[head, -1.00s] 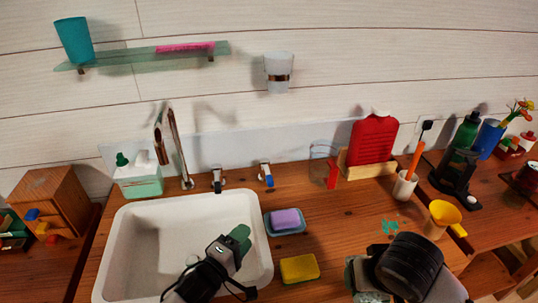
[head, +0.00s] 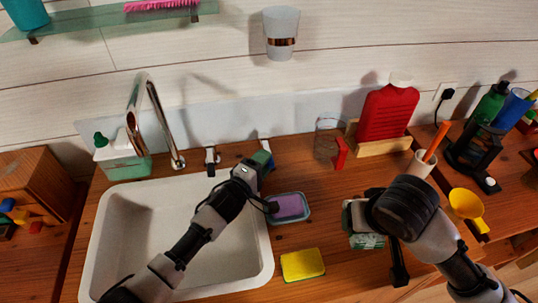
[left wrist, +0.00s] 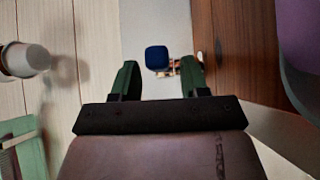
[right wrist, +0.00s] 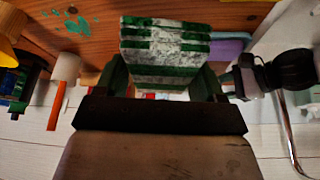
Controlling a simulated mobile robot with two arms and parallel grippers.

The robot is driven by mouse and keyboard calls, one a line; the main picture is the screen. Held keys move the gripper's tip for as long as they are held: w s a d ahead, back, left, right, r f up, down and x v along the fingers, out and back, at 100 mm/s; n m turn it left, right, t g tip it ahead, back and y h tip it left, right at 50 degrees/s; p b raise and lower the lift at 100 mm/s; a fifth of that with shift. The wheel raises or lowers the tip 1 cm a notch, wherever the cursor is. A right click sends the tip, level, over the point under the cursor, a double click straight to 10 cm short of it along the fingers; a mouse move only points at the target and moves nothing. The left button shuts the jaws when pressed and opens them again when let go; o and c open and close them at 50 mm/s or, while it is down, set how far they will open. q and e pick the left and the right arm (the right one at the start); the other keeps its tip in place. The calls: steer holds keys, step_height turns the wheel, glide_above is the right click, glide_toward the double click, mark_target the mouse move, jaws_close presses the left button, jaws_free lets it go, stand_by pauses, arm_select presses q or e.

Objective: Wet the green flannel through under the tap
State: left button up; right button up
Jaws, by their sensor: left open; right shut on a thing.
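A green-and-white striped cloth, which I take as the green flannel (right wrist: 166,47), is in my right gripper (right wrist: 168,82). In the head view the flannel (head: 364,238) shows below my right gripper, above the counter and right of the basin. The chrome tap spout (head: 147,110) arches over the white basin (head: 105,245), and no water shows from it. My left gripper (head: 262,165) is open at the right-hand tap handle. In the left wrist view the handle's blue cap (left wrist: 157,58) lies ahead between the open fingers (left wrist: 158,80). Contact cannot be told.
A soap dish with a purple bar (head: 289,206) and a yellow sponge (head: 302,264) lie right of the basin. A clear glass (head: 328,145), red bottle (head: 388,110) and toothbrush cup (head: 420,164) stand behind. A soap dispenser (head: 121,160) stands left of the tap.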

arm_select(q)
steer(key=shift+x, duration=1.6)
jaws_close()
